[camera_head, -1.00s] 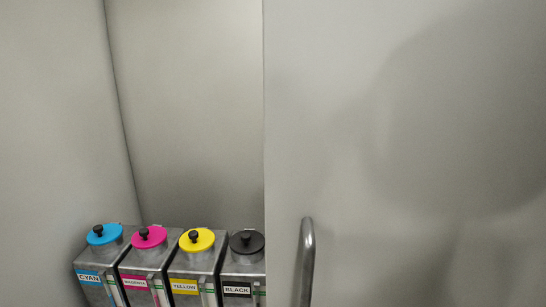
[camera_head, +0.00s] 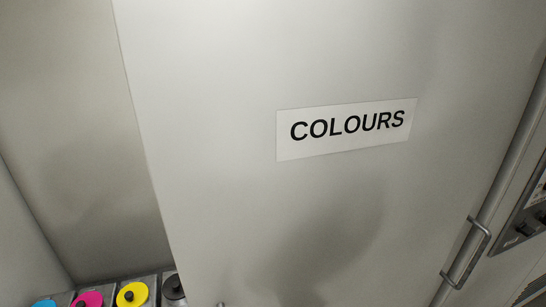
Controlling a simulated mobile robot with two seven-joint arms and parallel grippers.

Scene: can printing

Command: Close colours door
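The colours door (camera_head: 240,210) is a pale grey panel with a white label (camera_head: 346,129) reading COLOURS. It fills the middle of the head view and stands partly open; its left edge leaves a gap into the compartment. The top of its handle (camera_head: 221,304) just shows at the bottom edge. In the gap stand ink containers with cyan (camera_head: 42,303), magenta (camera_head: 88,299), yellow (camera_head: 132,294) and black (camera_head: 173,287) lids, cut off by the bottom edge. Neither of my grippers is in view.
At the right is another panel with a metal bar handle (camera_head: 467,254). A dark control unit with knobs (camera_head: 525,230) sits beyond it at the right edge. The grey compartment wall (camera_head: 75,130) shows at the left.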

